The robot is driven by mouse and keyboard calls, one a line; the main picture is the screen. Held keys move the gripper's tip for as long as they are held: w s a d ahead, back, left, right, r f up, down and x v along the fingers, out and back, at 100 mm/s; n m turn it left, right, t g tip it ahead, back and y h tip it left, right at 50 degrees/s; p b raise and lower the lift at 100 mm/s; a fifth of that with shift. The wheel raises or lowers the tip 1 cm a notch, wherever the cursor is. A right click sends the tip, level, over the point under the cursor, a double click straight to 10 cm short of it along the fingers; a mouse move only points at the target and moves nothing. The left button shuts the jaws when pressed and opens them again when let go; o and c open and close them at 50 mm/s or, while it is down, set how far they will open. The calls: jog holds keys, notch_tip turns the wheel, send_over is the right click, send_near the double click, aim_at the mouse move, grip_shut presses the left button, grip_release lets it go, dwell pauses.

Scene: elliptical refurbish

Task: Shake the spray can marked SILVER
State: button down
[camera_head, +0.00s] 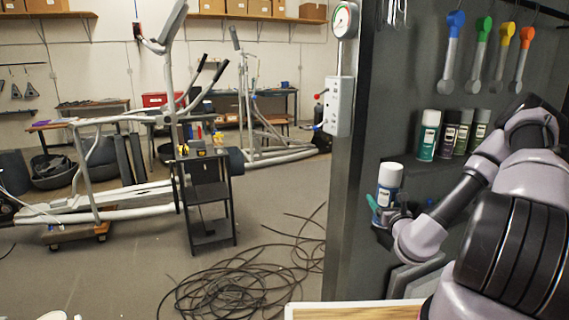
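A spray can with a white cap and a white and blue label (389,184) stands roughly upright at the end of my arm. My gripper (387,212) is around its lower part and appears shut on it, in front of the dark panel. The can's lower end is partly hidden by the gripper, and its label is too small to read. No SILVER marking is legible.
The dark tool panel (395,90) holds hanging coloured-handle tools (480,55). A gauge (345,20) and a white socket box (339,106) are on its edge. A wooden-topped surface (355,311) lies below. Coiled black cable (235,290) and elliptical machines (130,200) occupy the floor at left.

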jog(key=shift+s+a+f+h, duration=0.15)
jog(key=shift+s+a+f, duration=0.1)
jog(key=shift+a+f, duration=0.35)
jog(key=shift+s+a+f+h, duration=0.15)
jog(key=shift+s+a+f, duration=0.2)
jog(key=shift+a, duration=0.3)
notch_tip(320, 180, down, 9)
jog(key=shift+s+a+r, duration=0.1)
jog(key=shift+a+r, duration=0.05)
jog(key=shift+r, duration=4.55)
jog(key=shift+f, duration=0.2)
